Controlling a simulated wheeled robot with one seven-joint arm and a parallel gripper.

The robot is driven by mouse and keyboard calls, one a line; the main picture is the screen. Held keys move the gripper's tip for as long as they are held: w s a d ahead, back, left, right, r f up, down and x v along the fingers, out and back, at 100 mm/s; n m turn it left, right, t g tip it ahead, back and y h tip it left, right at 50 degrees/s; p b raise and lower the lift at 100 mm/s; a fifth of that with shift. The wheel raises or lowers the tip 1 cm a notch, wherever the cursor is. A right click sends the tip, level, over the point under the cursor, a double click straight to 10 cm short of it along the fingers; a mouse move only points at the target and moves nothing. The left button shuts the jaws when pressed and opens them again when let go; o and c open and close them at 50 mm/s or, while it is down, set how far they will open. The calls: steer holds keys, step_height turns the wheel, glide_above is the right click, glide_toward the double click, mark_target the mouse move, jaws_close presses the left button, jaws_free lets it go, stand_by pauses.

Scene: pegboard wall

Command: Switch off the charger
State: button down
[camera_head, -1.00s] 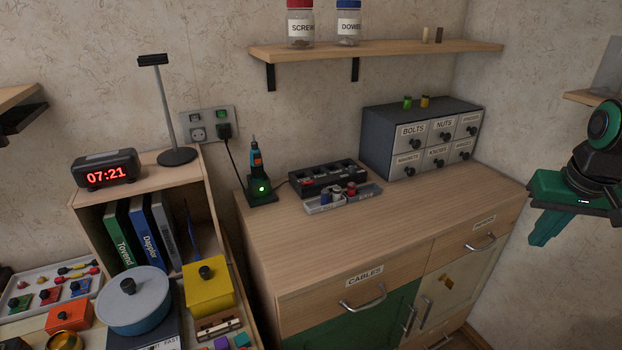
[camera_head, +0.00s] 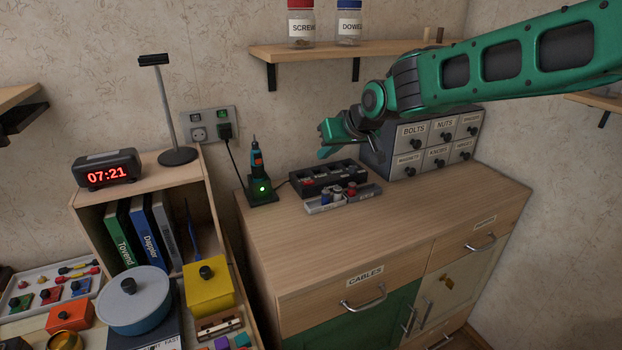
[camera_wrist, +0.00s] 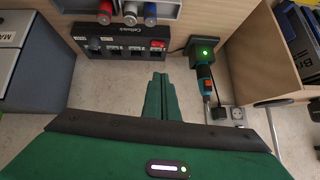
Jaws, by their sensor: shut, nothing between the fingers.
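The charger (camera_head: 262,197) stands at the back left of the wooden cabinet top, with a screwdriver-like tool (camera_head: 256,160) upright in it and a green light lit on its front. A cable runs from it to a black plug (camera_head: 224,130) in the wall plate (camera_head: 197,127), which has two switches above the sockets, the right one (camera_head: 222,114) glowing green. In the wrist view the charger (camera_wrist: 203,52) is right of my fingertips and the wall plate (camera_wrist: 237,116) is farther right. My gripper (camera_head: 325,140) is shut and empty, in the air right of the wall plate.
A black organiser (camera_head: 325,176) and a grey tray (camera_head: 345,199) of small parts lie below my gripper. A labelled drawer box (camera_head: 437,143) stands to the right, partly behind my arm. A shelf (camera_head: 300,50) with jars hangs above. A lamp (camera_head: 170,120) stands left of the wall plate.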

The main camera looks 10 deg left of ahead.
stand_by(0.3)
glide_above(305, 181)
steer(key=s+d, duration=0.2)
step_height(305, 181, down, 7)
step_height(305, 181, down, 2)
steer(key=shift+d+f, duration=0.15)
steer(key=shift+f, duration=0.85)
